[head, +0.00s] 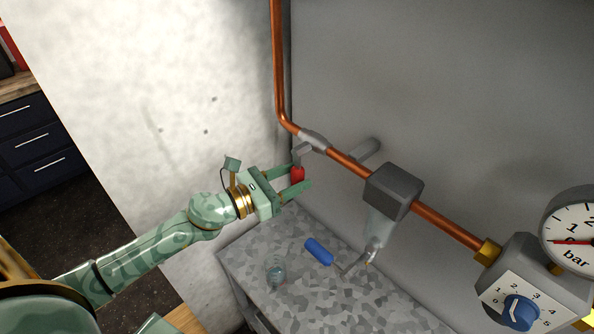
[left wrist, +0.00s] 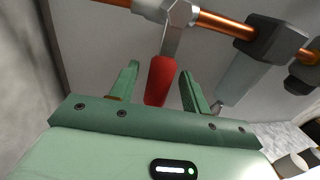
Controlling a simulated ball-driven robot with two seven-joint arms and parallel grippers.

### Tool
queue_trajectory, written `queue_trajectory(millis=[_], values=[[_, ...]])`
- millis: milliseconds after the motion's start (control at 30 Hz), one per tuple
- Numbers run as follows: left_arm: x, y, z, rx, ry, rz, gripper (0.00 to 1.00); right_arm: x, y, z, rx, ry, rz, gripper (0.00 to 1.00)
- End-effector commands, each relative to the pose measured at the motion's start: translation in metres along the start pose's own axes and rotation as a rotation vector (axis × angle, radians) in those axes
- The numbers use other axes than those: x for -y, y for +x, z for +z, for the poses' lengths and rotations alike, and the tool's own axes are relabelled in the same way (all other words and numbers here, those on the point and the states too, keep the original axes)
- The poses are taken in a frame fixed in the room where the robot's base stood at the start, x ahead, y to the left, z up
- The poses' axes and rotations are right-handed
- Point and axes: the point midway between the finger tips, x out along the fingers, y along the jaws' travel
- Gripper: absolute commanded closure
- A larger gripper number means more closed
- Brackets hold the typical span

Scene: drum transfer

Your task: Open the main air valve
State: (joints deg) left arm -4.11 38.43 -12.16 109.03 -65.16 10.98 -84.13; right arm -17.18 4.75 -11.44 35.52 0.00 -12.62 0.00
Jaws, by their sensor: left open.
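The air valve has a red handle (head: 297,174) on a grey lever, joined to a grey fitting (head: 313,140) on the copper pipe. The handle also shows in the left wrist view (left wrist: 160,80), hanging down from the valve body (left wrist: 180,12). My left gripper (head: 299,178) is open, with its fingers on either side of the red handle. In the left wrist view my left gripper (left wrist: 158,85) shows a gap between each finger and the handle. My right gripper is not in view.
A grey block (head: 394,190) sits on the copper pipe (head: 447,225). A pressure gauge (head: 574,238) reads near zero above a blue dial (head: 520,312). A blue-handled lever (head: 319,251) and a small glass (head: 276,270) are over the speckled grey surface (head: 300,300). A wall stands left.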

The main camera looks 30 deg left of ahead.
Motion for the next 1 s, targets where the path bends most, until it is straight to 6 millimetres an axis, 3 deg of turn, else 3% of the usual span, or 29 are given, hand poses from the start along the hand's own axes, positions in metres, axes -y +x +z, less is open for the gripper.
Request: queue_trajectory(millis=[133,433,467,600,633,1000], values=[[0.000,0.013,0.001,0.001,0.000,0.000,0.53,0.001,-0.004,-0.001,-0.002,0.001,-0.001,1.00],[0.000,0.016,-0.001,-0.001,-0.001,-0.001,0.53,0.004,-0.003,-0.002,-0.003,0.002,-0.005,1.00],[0.000,0.016,-0.001,-0.001,-0.001,-0.001,0.56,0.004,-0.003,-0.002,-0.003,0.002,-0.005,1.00],[0.000,0.016,-0.001,-0.001,-0.001,0.000,0.95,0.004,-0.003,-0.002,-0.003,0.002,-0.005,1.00],[0.000,0.016,-0.001,-0.001,-0.001,0.000,1.00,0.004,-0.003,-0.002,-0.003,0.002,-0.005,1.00],[0.004,0.017,-0.001,0.010,-0.050,0.000,1.00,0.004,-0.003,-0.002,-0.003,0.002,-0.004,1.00]])
